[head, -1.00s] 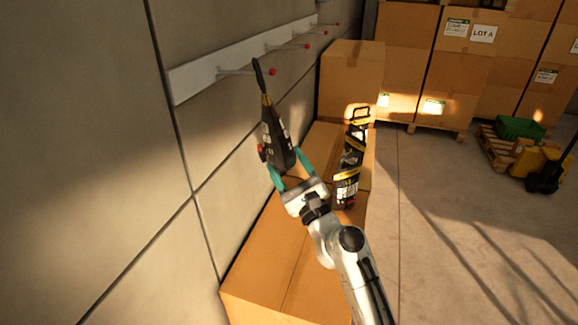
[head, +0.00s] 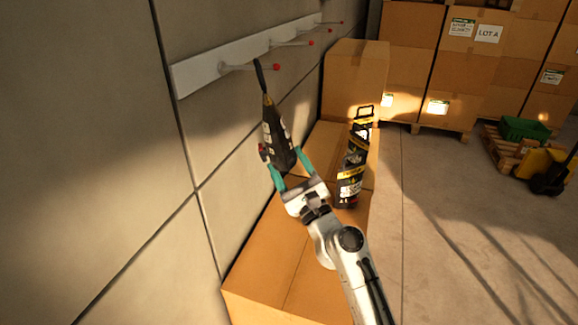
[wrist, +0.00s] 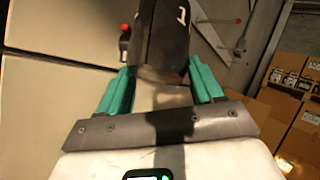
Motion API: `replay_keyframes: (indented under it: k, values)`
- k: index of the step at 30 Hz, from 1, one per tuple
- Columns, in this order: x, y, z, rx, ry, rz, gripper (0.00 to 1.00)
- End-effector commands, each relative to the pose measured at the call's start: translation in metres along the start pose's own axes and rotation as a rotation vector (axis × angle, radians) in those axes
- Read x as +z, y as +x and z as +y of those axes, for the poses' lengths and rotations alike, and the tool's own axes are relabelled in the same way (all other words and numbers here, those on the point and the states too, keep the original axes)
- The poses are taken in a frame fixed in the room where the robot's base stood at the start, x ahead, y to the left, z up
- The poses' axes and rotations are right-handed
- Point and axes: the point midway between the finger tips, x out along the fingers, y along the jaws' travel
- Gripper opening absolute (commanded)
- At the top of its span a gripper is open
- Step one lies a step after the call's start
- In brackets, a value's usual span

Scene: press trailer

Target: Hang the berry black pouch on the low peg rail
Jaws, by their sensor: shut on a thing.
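My gripper (head: 284,176) is shut on a black pouch (head: 276,138) with white marks, a yellowish band near its top and a dark loop standing up above it. In the wrist view the pouch (wrist: 162,40) sits between the teal fingers, its upper part cut off by the frame. The white peg rail (head: 215,66) is on the wall, with several red-tipped pegs. The loop's top shows close to the nearest peg (head: 252,67); I cannot tell whether they touch. The rail also shows in part in the wrist view (wrist: 211,38).
A second black and yellow item (head: 354,160) with a handle stands on the cardboard boxes (head: 275,255) below the rail. A taller carton (head: 352,80) stands behind. Stacked cartons (head: 430,70) and a pallet with a green crate (head: 525,130) are farther back. The floor at right is open.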

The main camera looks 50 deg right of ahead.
Motion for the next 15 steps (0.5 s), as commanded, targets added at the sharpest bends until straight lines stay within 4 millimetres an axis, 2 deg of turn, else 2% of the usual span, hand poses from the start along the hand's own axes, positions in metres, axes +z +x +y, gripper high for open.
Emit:
replay_keyframes:
  k: [3, 4, 12, 15]
  values:
    - [0.0029, 0.0016, -0.0019, -0.003, 0.000, -0.006, 0.00]
    - [0.0029, 0.0016, -0.0019, -0.003, 0.000, -0.006, 0.69]
    - [0.0022, 0.0012, -0.0017, -0.003, 0.000, -0.004, 0.95]
    - [0.0016, 0.0009, -0.0013, -0.002, 0.000, -0.003, 0.96]
